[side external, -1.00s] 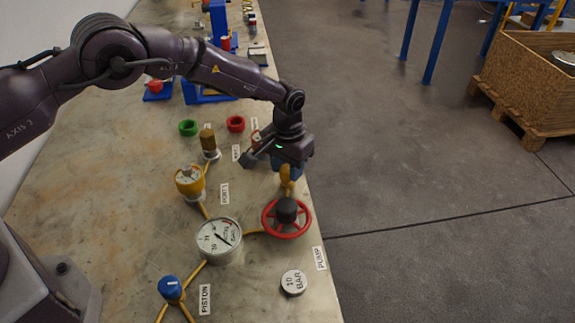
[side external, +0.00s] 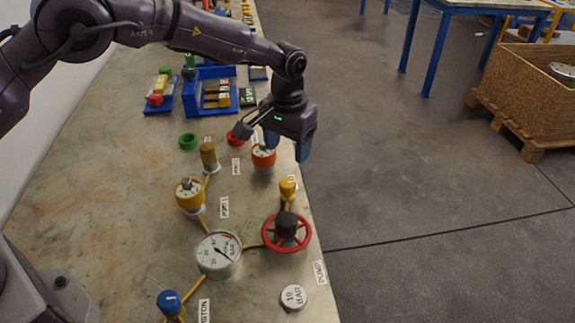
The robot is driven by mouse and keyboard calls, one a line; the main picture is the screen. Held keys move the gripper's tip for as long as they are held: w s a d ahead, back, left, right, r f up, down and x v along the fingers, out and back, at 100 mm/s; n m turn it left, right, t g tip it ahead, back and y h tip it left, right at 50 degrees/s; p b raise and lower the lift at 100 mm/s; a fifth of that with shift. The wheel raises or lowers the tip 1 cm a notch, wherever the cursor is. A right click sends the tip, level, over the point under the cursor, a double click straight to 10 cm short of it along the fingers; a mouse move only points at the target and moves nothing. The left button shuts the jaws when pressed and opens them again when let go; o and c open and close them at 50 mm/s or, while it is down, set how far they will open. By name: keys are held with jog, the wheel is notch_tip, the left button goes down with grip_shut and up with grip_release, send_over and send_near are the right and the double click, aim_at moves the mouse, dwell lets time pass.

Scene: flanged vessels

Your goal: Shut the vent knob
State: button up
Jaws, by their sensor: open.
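My gripper (side external: 288,150) is open and empty, its blue fingers pointing down above the right edge of the bench. A small yellow knob (side external: 288,187) stands on a pipe a little below and in front of the fingers, apart from them. No readable label marks the vent knob; the small label beside this knob is partly hidden. Other knobs on the same pipework are a larger yellow one (side external: 189,195), an orange-red one (side external: 263,156) just left of the fingers, and a blue one (side external: 169,302). I cannot tell whether any knob is open or shut.
A red handwheel (side external: 267,233) with a dark hub stands in front of the small yellow knob. A round gauge (side external: 218,255) is left of it, and a "10 BAR" disc (side external: 293,297) lies nearer. A brass fitting (side external: 208,155) and a green ring (side external: 188,141) stand farther back.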

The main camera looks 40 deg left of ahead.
jog(key=shift+r, duration=1.7)
jog(key=s+a+r+t, duration=0.2)
jog(key=s+a+r, duration=0.3)
jog(key=s, duration=0.6)
jog(key=s+a+r+t, duration=0.1)
jog(key=s+a+r, duration=0.4)
jog(key=s, duration=0.5)
jog(key=s+a+r+t, duration=0.2)
jog(key=s+a+r, duration=0.3)
jog(key=s+r, duration=0.3)
jog(key=s, duration=0.3)
jog(key=shift+s+r+t, duration=0.3)
jog(key=shift+s+r, duration=0.05)
jog(key=shift+r, duration=0.05)
